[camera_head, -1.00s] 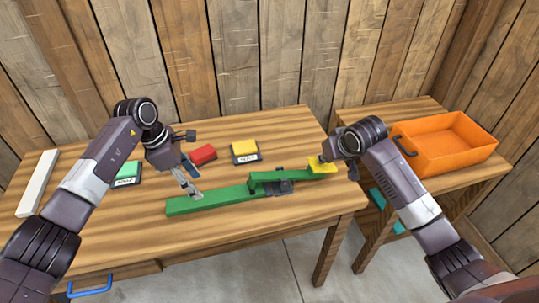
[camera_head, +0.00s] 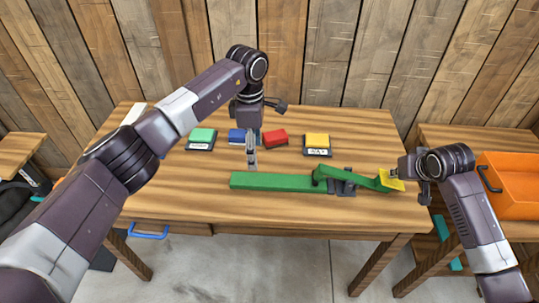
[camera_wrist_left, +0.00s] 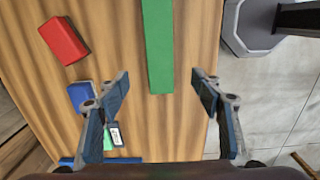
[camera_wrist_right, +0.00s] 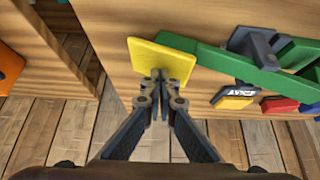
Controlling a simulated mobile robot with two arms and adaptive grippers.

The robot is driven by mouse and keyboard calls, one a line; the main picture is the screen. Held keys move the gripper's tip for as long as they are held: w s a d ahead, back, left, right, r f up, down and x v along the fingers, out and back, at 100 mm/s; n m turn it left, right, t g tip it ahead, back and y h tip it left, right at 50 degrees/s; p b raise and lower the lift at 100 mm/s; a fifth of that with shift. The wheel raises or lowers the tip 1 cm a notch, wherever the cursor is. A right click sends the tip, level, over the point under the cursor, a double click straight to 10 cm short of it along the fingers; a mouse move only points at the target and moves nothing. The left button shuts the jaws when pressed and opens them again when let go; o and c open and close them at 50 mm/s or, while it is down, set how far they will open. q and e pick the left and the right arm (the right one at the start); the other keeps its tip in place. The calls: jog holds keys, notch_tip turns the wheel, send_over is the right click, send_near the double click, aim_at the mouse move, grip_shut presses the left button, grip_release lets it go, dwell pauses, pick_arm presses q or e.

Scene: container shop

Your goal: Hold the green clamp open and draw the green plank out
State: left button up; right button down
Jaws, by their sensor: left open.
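The green plank (camera_head: 275,181) lies along the front of the table, its right end at the dark base (camera_head: 345,186) of the green clamp. The clamp's green lever (camera_head: 357,178) slants to the right and ends in a yellow tab (camera_head: 391,180). My right gripper (camera_head: 399,172) is shut on this yellow tab, also seen in the right wrist view (camera_wrist_right: 160,68). My left gripper (camera_head: 252,162) is open above the plank's left part. In the left wrist view the plank (camera_wrist_left: 158,50) shows between the spread fingers (camera_wrist_left: 162,88), untouched. The plank's end inside the clamp is hidden.
Behind the plank stand green (camera_head: 202,136), blue (camera_head: 237,136), red (camera_head: 275,138) and yellow (camera_head: 317,141) blocks, some on dark labelled bases. An orange crate (camera_head: 510,200) stands on the right side table. A blue handle (camera_head: 148,232) is on the table's front.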

aim_at(234, 178)
jog(key=shift+s+f, duration=0.15)
jog(key=shift+f, duration=0.1)
pick_arm(q)
jog(key=f, duration=1.1)
jog(key=shift+a+f, duration=0.2)
jog(key=shift+f, duration=0.15)
pick_arm(e)
jog(key=shift+a, duration=0.1)
pick_arm(q)
jog(key=c, duration=1.4)
jog(key=shift+r, duration=0.15)
jog(key=shift+r, duration=0.1)
pick_arm(e)
jog(key=shift+r, duration=0.1)
pick_arm(q)
jog(key=shift+a, duration=0.1)
jog(key=shift+a, duration=3.15)
